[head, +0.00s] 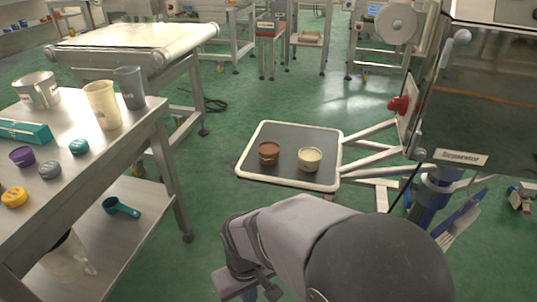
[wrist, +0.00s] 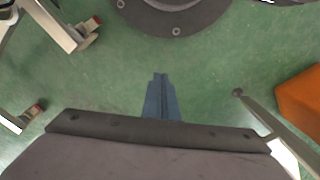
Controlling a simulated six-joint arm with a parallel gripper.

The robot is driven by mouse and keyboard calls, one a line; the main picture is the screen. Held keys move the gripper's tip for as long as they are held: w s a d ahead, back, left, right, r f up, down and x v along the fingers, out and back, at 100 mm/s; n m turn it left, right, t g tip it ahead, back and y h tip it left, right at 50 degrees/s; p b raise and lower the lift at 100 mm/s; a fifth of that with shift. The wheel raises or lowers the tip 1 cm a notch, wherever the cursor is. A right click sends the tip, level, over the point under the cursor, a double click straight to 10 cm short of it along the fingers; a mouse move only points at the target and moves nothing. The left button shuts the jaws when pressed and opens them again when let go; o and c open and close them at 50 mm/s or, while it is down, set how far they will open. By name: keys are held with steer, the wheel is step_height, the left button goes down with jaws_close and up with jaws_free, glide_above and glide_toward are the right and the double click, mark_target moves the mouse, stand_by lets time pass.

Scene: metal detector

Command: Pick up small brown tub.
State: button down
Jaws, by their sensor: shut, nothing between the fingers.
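The small brown tub (head: 268,154) stands upright on the left part of a grey tray with a white rim (head: 292,134). A cream tub (head: 310,160) stands to its right on the same tray, a small gap apart. My gripper (wrist: 160,77) shows in the wrist view with its blue fingers together and nothing between them. It points down over the green floor, away from the tray. In the head view my arm fills the lower middle, and the fingertips are mostly hidden. Neither tub shows in the wrist view.
A steel table (head: 88,160) with jugs, a teal box and small lids stands at the left. A machine with a dark panel (head: 480,105) stands at the right, with white bars reaching to the tray. An orange object (wrist: 301,103) is at the wrist view's right edge.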

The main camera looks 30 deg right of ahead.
steer(key=c, duration=1.4)
jaws_free()
